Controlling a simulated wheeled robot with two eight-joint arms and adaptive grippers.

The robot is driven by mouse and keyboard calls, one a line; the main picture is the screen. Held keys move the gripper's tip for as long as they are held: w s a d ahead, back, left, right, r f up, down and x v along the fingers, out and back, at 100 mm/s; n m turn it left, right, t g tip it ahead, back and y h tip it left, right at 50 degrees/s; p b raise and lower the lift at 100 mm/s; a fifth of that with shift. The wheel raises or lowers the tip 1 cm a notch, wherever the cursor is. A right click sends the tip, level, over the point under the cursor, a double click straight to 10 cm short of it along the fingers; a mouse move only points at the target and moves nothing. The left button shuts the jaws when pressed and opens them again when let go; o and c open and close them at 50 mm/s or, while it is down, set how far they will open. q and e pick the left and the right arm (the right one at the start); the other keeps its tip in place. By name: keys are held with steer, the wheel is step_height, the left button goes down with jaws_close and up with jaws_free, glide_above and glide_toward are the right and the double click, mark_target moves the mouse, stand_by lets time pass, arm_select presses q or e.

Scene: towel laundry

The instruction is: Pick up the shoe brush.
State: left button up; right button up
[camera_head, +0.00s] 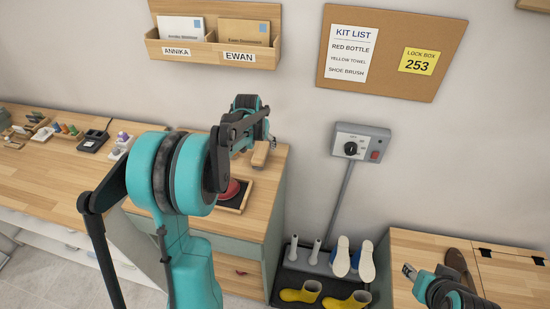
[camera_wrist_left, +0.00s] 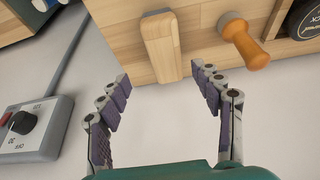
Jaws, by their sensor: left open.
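The shoe brush appears to be the pale wooden block with rounded ends (camera_wrist_left: 160,42) in the left wrist view, on the wooden bench top near its edge. In the head view a tan block (camera_head: 260,153) shows at the back right of the bench; its bristles are not visible. My left gripper (camera_wrist_left: 160,74) is open, with its fingers spread to either side of the block's near end and no clear contact. It also shows in the head view (camera_head: 268,138), just above the block. My right gripper (camera_head: 408,271) is at the lower right, its jaw opening unclear.
An orange-brown wooden-handled item (camera_wrist_left: 246,45) stands close to the block. A tray with a red round item (camera_head: 229,190) lies on the bench. A wall control box (camera_head: 361,142) is to the right.

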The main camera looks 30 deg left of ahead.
mark_target(260, 151)
arm_select(q)
steer(key=shift+w+a+f, duration=0.15)
steer(key=shift+w+f, duration=0.05)
steer(key=shift+f, duration=0.2)
steer(key=shift+b+x, duration=0.4)
steer(key=shift+x, duration=0.6)
steer(key=x, duration=0.1)
steer(key=b+x, duration=0.1)
steer(key=x, duration=0.1)
steer(key=b+x, duration=0.1)
steer(key=x, duration=0.1)
steer(key=shift+s+a, duration=0.1)
steer(key=shift+a, duration=0.25)
steer(key=shift+f, duration=0.15)
steer(key=shift+f, duration=0.2)
steer(key=c, duration=1.4)
